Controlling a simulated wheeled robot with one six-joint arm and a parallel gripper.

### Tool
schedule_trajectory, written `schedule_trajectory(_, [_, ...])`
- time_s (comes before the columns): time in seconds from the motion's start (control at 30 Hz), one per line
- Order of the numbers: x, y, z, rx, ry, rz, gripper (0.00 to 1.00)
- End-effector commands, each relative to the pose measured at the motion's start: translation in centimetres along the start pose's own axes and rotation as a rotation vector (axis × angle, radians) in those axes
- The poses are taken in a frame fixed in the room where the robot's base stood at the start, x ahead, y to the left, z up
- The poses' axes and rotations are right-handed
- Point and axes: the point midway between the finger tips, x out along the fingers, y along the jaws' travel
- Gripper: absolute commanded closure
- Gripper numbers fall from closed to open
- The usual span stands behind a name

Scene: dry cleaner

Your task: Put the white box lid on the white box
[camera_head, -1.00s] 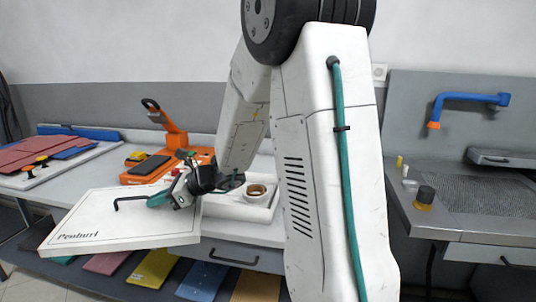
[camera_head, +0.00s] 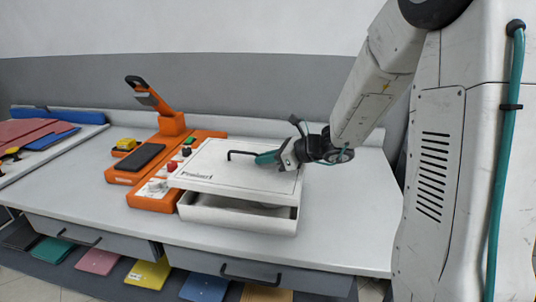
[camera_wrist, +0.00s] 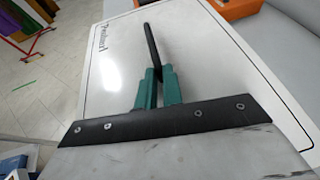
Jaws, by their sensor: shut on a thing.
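The white box lid (camera_head: 222,170) has a dark bar handle and printed lettering, and is held over the white box (camera_head: 230,215). My gripper (camera_head: 268,158) is shut on the lid's handle; the teal fingers on the handle also show in the wrist view (camera_wrist: 156,88). The lid covers most of the box's opening. It is slightly tilted, with a dark gap between it and the box's front wall. The box stands on the grey table, its inside mostly hidden. In the wrist view the lid (camera_wrist: 110,70) fills most of the picture.
An orange press (camera_head: 160,130) with a lever stands just left of the box, close to the lid. Red and blue folded cloths (camera_head: 30,135) lie at the far left. The table (camera_head: 345,230) is clear right of the box.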

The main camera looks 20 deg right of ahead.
Motion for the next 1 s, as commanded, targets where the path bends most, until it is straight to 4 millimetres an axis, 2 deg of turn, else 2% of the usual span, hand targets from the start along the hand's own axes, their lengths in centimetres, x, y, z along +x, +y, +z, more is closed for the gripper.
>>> schedule_trajectory(0.5, [1.5, 0.1, -3.8, 0.002, 0.001, 0.0, 1.0])
schedule_trajectory(0.7, [1.9, 0.1, -4.7, 0.002, 0.001, 0.0, 1.0])
schedule_trajectory(1.0, [2.0, 0.1, -4.9, 0.001, 0.0, 0.0, 1.0])
